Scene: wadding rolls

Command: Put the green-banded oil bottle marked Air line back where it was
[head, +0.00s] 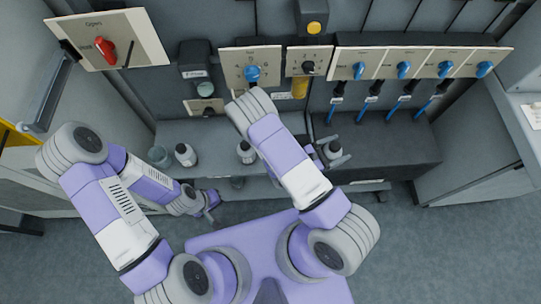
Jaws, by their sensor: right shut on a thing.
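My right gripper (328,151) is at the front part of the grey bench, partly hidden behind my own arm. It is shut on a small bottle (335,150) with a pale body and a dark top. The bottle's band colour and marking are too small to read, and I cannot tell whether it touches the bench. My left gripper (212,202) is low in front of the bench edge, away from the bottles. Its fingers are too small to tell open from shut.
A grey-green jar (158,157), a white bottle (185,154) and another bottle (245,152) stand on the bench (400,150). Behind are panels with a red knob (106,49) and several blue knobs. Blue hoses (395,107) hang at the right. The right bench top is clear.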

